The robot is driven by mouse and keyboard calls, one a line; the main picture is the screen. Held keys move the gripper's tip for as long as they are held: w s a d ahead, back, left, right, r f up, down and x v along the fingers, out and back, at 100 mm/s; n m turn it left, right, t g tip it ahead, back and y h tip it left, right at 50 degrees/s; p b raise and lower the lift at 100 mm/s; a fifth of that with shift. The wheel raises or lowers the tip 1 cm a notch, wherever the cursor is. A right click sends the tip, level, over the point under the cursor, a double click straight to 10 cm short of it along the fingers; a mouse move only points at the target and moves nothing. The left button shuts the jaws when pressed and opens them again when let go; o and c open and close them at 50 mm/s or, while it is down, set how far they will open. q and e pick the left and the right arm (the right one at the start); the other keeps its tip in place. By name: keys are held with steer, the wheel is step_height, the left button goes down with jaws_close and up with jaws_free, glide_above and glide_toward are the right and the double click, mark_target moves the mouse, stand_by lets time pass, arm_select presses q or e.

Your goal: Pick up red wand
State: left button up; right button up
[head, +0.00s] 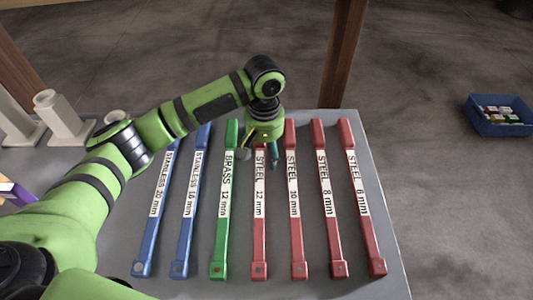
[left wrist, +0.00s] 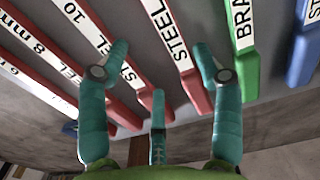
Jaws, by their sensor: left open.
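Several red wands lie side by side on a grey table, labelled steel: 12 mm (head: 260,240), 10 mm (head: 296,240), 8 mm (head: 328,240) and 6 mm (head: 370,235). My left gripper (head: 258,156) is open and empty above the far ends of the 12 mm and 10 mm wands. In the left wrist view its teal fingers (left wrist: 160,62) are spread. The 12 mm wand (left wrist: 185,68) passes between them, nearer the right finger. The 10 mm wand (left wrist: 132,78) runs past the left finger. I cannot tell whether any finger touches a wand. My right gripper is not in view.
A green brass wand (head: 221,235) and two blue stainless wands, 16 mm (head: 183,235) and 20 mm (head: 147,235), lie left of the red ones with narrow gaps. White stands (head: 60,120) are at the left. A blue bin (head: 500,126) with small items is far right.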

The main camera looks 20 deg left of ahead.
mark_target(262, 173)
arm_select(q)
steer(key=shift+s+a+f+p, duration=0.1)
steer(key=shift+s+f+p, duration=0.2)
steer(key=shift+f, duration=0.25)
steer(key=shift+s+f+p, duration=0.2)
steer(key=shift+s+f, duration=0.15)
steer(key=shift+f, duration=0.2)
steer(key=f, duration=0.2)
steer(key=f+p, duration=0.1)
steer(key=shift+s+a+f, duration=0.15)
steer(key=shift+s+f, duration=0.05)
steer(key=shift+f, duration=0.15)
steer(key=shift+w+f, duration=0.1)
steer(key=shift+f, duration=0.2)
jaws_close()
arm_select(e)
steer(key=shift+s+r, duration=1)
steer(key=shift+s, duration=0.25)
